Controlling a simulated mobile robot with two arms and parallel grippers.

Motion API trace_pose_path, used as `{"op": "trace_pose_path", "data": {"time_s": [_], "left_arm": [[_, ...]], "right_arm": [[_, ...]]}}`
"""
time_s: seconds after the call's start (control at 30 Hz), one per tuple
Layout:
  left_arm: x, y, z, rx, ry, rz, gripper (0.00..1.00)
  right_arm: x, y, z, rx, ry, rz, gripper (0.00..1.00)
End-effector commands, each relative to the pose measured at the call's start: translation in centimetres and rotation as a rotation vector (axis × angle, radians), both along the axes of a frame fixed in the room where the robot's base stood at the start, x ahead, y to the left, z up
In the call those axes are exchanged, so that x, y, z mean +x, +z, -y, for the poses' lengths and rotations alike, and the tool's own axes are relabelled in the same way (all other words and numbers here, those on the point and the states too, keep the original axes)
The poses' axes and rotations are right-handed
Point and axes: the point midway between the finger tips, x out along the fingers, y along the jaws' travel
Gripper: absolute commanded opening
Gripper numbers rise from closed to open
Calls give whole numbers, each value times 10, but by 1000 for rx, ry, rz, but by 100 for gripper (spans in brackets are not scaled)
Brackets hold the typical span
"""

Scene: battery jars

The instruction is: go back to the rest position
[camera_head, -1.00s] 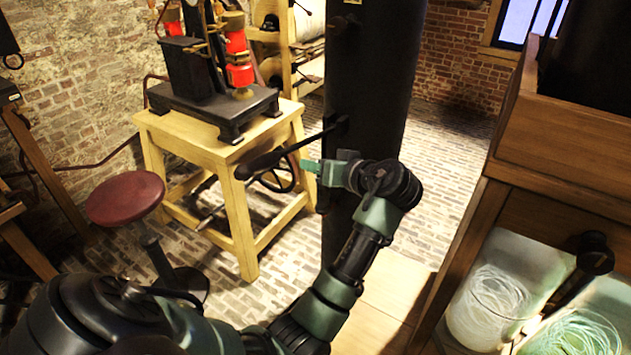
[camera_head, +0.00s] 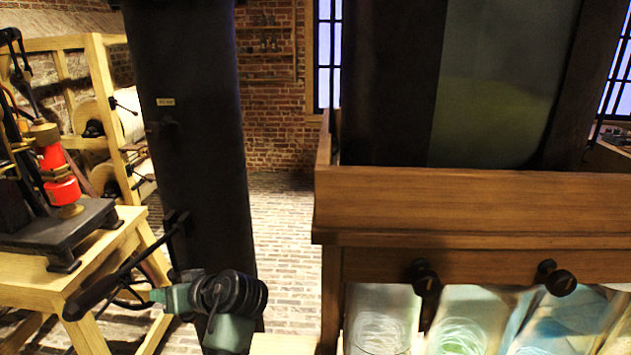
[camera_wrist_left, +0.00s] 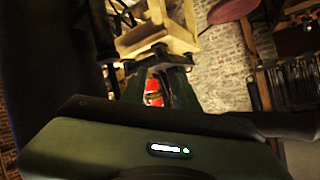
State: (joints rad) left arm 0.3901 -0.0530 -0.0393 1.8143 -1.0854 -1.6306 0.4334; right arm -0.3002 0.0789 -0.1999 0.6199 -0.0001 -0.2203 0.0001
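My left gripper (camera_head: 156,295) is at the lower left of the head view, at the end of a black and green wrist. It points left, in front of the foot of a dark column (camera_head: 190,140). In the left wrist view its two dark green fingers (camera_wrist_left: 156,88) stand apart. A red cylinder shows in the background between them, and I see nothing held. My right gripper is in neither current view.
A dark lever handle (camera_head: 90,297) sticks out from the column beside my left gripper. A wooden table (camera_head: 100,265) with a red-coiled apparatus (camera_head: 58,175) is at left. A wooden cabinet (camera_head: 460,205) with glass jars (camera_head: 380,318) below fills the right. Brick floor (camera_head: 285,225) lies between.

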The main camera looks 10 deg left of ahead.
Motion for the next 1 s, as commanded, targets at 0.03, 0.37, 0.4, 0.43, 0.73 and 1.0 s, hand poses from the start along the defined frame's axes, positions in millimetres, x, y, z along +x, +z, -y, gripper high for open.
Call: {"op": "trace_pose_path", "data": {"time_s": [0.03, 0.37, 0.4, 0.43, 0.73, 1.0], "left_arm": [[-5, -11, 1, -12, -18, -19, 30], [-108, -151, 68, -296, -456, -319, 30], [-122, -160, 79, -330, -509, -348, 30], [-132, -166, 86, -354, -545, -367, 30], [-212, -194, 146, -537, -807, -491, 30], [-271, -194, 189, -671, -983, -555, 30]], "right_arm": [[0, 0, 0, 0, 0, -1, 55], [-1, 0, 0, 0, 0, -1, 55], [-1, 0, 0, 0, 0, -1, 55], [-1, 0, 0, 0, 0, -1, 55], [-1, 0, 0, 0, 0, -1, 55], [-1, 0, 0, 0, 0, 0, 55]]}}
